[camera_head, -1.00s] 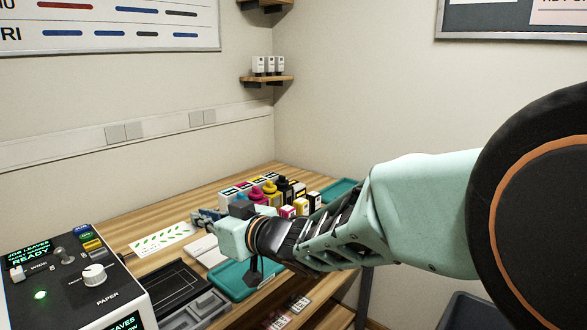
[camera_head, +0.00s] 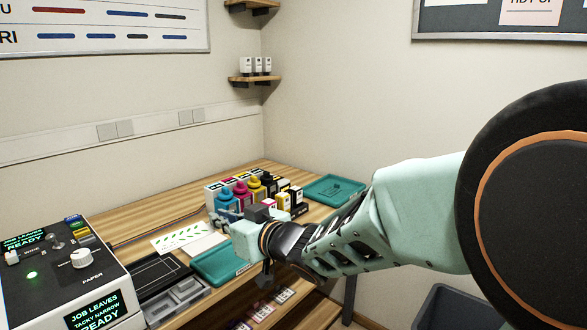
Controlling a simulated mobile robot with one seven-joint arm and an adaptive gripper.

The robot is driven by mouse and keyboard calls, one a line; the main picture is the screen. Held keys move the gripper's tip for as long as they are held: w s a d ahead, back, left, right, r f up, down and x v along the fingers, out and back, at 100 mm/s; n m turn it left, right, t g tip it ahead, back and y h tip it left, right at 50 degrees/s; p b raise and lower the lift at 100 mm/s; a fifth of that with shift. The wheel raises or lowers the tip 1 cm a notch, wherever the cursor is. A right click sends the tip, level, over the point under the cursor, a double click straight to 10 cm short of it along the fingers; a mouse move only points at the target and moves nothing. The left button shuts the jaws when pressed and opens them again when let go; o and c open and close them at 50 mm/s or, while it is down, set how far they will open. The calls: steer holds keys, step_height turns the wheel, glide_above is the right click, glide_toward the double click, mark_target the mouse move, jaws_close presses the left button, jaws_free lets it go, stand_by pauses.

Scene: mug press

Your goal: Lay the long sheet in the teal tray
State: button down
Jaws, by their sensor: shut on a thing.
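The long sheet (camera_head: 173,242) is white with a row of green leaf prints. My gripper (camera_head: 226,216) is shut on its right end, though the fingertips are small and partly covered by my wrist. The sheet appears to be just above the wooden worktop. A teal tray (camera_head: 212,268) lies at the front of the worktop, below and in front of my gripper; my wrist covers part of its right side. A second teal tray (camera_head: 335,188), with a dark mark on its floor, lies at the far right corner.
Ink bottles (camera_head: 226,199) and small boxes stand close behind my gripper. White sheets (camera_head: 207,244) lie beside the near tray. A black framed plate (camera_head: 158,272), a grey compartment tray (camera_head: 177,299) and a control box (camera_head: 75,275) stand at left.

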steer(key=w+d+f+m+t+h, duration=0.1)
steer(key=w+d+f+m+h, duration=0.2)
steer(key=d, duration=0.7)
steer(key=w+d+f+m+t+h, duration=0.1)
steer(key=d+f+m+t+h, duration=0.2)
steer(key=d, duration=0.7)
steer(key=w+d+f+m+h, duration=0.25)
steer(key=d+f+h, duration=0.25)
steer(key=d, duration=0.4)
step_height(320, 180, up, 27)
steer(key=p, duration=2.7)
steer(key=shift+s+a, duration=0.15)
steer(key=shift+s, duration=0.2)
